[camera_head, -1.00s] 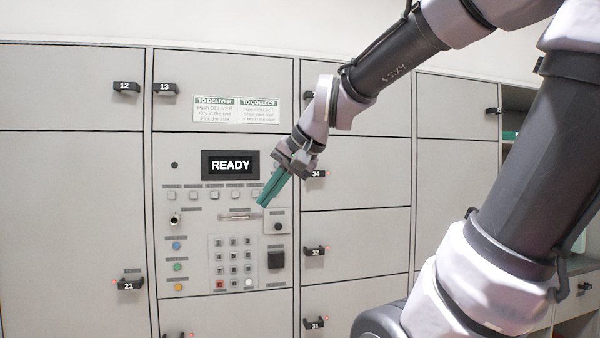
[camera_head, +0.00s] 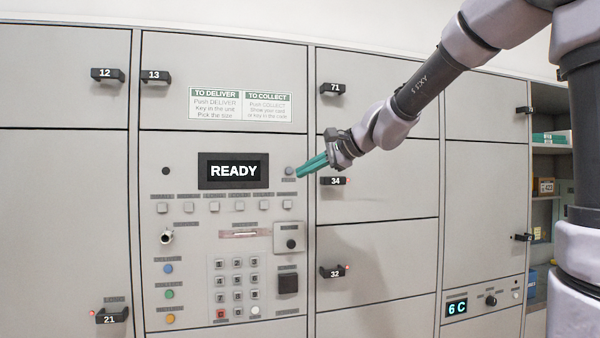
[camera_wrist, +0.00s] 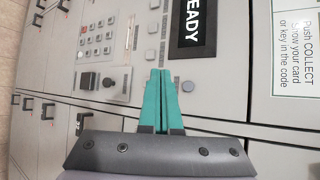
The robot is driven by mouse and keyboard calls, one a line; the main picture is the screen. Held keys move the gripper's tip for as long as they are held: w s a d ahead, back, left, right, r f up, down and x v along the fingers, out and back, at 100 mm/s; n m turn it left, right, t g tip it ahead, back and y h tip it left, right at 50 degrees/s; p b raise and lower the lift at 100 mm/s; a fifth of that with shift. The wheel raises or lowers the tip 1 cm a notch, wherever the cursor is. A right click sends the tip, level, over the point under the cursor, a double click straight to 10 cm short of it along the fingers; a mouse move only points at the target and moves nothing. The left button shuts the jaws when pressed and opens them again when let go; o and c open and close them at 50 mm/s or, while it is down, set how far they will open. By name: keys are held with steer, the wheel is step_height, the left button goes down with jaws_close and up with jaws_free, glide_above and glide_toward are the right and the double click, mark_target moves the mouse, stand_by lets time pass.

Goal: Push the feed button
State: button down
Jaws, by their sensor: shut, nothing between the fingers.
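The control panel (camera_head: 190,240) has a lit display (camera_head: 234,170) reading READY, with a row of small square buttons (camera_head: 188,207) under it. Blue (camera_head: 168,268), green (camera_head: 170,293) and orange (camera_head: 171,319) round buttons are at its left side. A grey-blue round button (camera_head: 289,170) is right of the display; it also shows in the wrist view (camera_wrist: 188,86). The small labels are unreadable, so I cannot tell which button is the feed button. My gripper (camera_head: 298,174), with green fingers, is shut and empty in front of the panel's upper right. Its fingertips (camera_wrist: 160,74) appear beside the grey-blue button; contact is unclear.
A keypad (camera_head: 236,286) and a black knob (camera_head: 291,244) are lower on the panel. Locker doors with protruding black handles (camera_head: 334,181) surround it. A 6 C display (camera_head: 457,307) and open shelves (camera_head: 545,190) are at the right.

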steer(key=w+a, duration=0.2)
steer(key=w, duration=0.6)
steer(key=shift+w+a, duration=0.15)
steer(key=shift+a, duration=0.15)
steer(key=shift+w, duration=0.1)
stand_by(2.0)
steer(key=shift+w+a, duration=0.1)
steer(key=shift+w, duration=0.2)
steer(key=shift+w+a, duration=0.15)
steer(key=shift+w, duration=0.25)
stand_by(0.6)
steer(key=shift+s, duration=0.15)
steer(key=shift+s+d, duration=0.25)
steer(key=shift+s, duration=0.4)
steer(key=shift+s+d, duration=0.25)
steer(key=shift+s, duration=0.55)
steer(key=shift+s+d, duration=0.2)
steer(key=shift+s, duration=0.6)
steer(key=shift+s+d, duration=0.25)
steer(key=shift+s, duration=0.55)
